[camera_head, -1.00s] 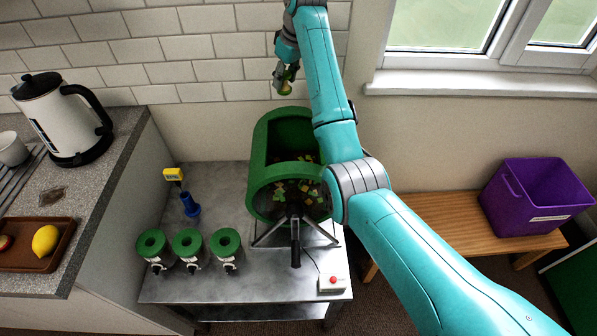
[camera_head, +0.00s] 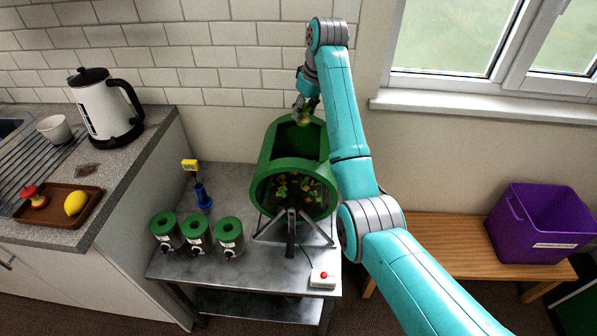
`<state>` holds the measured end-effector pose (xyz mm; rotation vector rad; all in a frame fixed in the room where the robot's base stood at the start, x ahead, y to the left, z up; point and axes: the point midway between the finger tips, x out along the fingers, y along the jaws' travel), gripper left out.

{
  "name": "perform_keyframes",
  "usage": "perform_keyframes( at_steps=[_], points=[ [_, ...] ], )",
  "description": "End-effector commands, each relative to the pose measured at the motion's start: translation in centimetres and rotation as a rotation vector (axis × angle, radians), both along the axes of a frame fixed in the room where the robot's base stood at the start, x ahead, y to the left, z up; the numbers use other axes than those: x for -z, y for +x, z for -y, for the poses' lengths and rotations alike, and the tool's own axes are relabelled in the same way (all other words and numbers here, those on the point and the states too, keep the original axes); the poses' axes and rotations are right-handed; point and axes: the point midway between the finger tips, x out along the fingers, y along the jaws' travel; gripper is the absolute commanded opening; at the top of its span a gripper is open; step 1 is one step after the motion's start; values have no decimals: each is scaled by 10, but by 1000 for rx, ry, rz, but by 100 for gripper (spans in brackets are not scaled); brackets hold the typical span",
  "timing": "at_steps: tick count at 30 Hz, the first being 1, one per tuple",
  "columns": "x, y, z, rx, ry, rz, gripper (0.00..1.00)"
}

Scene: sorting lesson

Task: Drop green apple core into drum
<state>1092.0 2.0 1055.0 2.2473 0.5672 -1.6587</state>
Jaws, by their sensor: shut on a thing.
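The green drum (camera_head: 283,163) stands on a metal table, with an open top and a clear front showing scraps inside. My gripper (camera_head: 304,116) is at the drum's upper rear opening, pointing down. It is shut on the green apple core (camera_head: 304,121), a small pale-green piece at its fingertips. The core appears at or just over the opening; its exact height above the scraps cannot be told. My arm hides part of the drum's right side.
Several green-lidded jars (camera_head: 197,232), a blue funnel-like item (camera_head: 202,196) and a red-button box (camera_head: 323,278) share the metal table (camera_head: 222,185). A brown tray (camera_head: 60,217) holds a lemon (camera_head: 76,203) and a red apple core (camera_head: 35,196). A purple crate (camera_head: 540,222) sits right.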

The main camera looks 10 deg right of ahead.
Motion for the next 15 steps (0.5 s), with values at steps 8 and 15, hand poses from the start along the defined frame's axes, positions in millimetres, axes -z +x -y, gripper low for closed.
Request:
perform_keyframes(
  at_steps=[8, 15],
  points=[
    [14, -2, 4, 0, 0, 0, 10],
    [15, -2, 4, 0, 0, 1, 10]
  ],
)
